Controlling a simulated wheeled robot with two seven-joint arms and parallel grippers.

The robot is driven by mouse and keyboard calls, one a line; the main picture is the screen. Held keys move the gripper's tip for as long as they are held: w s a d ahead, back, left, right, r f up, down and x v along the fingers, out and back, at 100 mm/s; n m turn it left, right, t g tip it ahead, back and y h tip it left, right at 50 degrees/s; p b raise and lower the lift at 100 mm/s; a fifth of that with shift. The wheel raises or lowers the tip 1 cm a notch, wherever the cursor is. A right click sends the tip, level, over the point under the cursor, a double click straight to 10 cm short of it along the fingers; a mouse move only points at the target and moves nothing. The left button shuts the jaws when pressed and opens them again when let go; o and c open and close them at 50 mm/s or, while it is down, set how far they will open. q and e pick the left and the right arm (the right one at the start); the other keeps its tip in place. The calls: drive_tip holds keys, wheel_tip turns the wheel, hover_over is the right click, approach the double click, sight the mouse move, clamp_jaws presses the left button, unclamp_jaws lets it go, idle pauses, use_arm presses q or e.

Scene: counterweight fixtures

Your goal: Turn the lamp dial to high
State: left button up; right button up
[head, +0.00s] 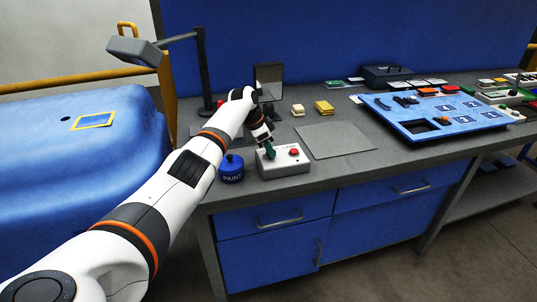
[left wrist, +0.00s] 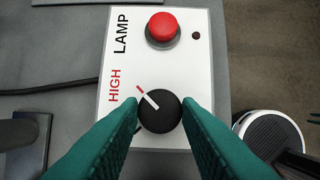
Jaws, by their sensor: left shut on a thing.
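The lamp control box (head: 285,168) is a pale box near the counter's front edge. In the left wrist view its white panel (left wrist: 205,75) reads LAMP and HIGH. It carries a red button (left wrist: 162,28) and a black dial (left wrist: 160,115). The dial's white pointer points up-left, in line with the red tick beside HIGH. My left gripper (left wrist: 161,112) is shut on the dial, one teal finger on each side. In the head view my left gripper (head: 270,152) is over the box's left part and hides the dial.
A lamp on a post (head: 203,70) and a dark upright panel (head: 268,80) stand behind. A grey mat (head: 335,142) lies to the right, then a blue tray board (head: 425,128) with parts.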

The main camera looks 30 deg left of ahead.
use_arm(q)
drive_tip(key=shift+f+m, duration=0.1)
drive_tip(key=shift+m, duration=0.2)
drive_tip(key=o, duration=1)
drive_tip(key=shift+c, duration=0.2)
drive_tip(key=b+v, duration=0.1)
drive_tip(key=v, duration=1.1)
drive_tip(key=shift+w+a, duration=0.1)
drive_tip(key=shift+w, duration=0.05)
